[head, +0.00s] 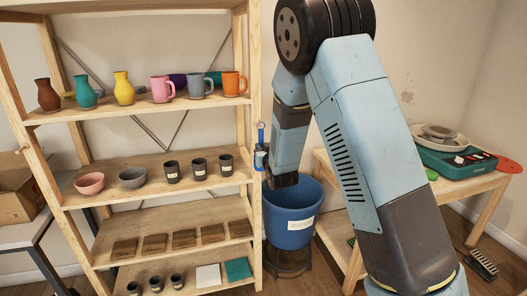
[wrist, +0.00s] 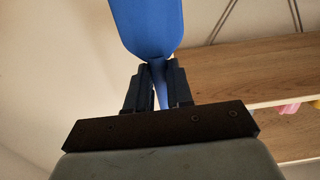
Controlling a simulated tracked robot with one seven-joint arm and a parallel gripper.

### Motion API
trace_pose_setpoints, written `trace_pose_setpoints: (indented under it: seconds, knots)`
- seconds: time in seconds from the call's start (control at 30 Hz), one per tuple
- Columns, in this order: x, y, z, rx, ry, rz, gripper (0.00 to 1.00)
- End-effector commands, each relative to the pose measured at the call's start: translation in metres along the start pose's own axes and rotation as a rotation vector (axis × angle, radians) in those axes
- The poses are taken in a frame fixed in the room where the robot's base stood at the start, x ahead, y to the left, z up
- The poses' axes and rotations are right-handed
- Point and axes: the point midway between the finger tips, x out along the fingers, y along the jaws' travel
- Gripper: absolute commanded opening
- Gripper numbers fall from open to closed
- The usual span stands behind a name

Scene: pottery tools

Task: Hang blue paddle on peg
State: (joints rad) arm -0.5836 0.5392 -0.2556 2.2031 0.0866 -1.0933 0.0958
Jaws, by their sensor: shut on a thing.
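The blue paddle (wrist: 148,25) fills the top middle of the wrist view. Its broad rounded part points away from my gripper and it tapers to a narrow neck. My gripper (wrist: 156,85) is shut on this narrow part between its dark fingers. In the head view the end of my arm hangs down close to the right post of the shelf, and its fingers are not clear.
The wooden shelf (head: 155,193) holds vases, mugs, bowls, cups and tiles. A blue bucket (head: 290,238) stands on a stool just below my gripper. A wooden table (head: 478,188) with a green scale (head: 455,166) is at the right. A cardboard box (head: 18,190) is at the left.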

Motion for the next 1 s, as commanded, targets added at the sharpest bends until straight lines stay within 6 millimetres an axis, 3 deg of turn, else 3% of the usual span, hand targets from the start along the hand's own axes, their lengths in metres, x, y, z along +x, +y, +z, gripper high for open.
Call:
trace_pose_setpoints:
  seconds: [1.0]
  knots:
    - [0.044, 0.000, 0.005, 0.000, 0.002, 0.000, 0.00]
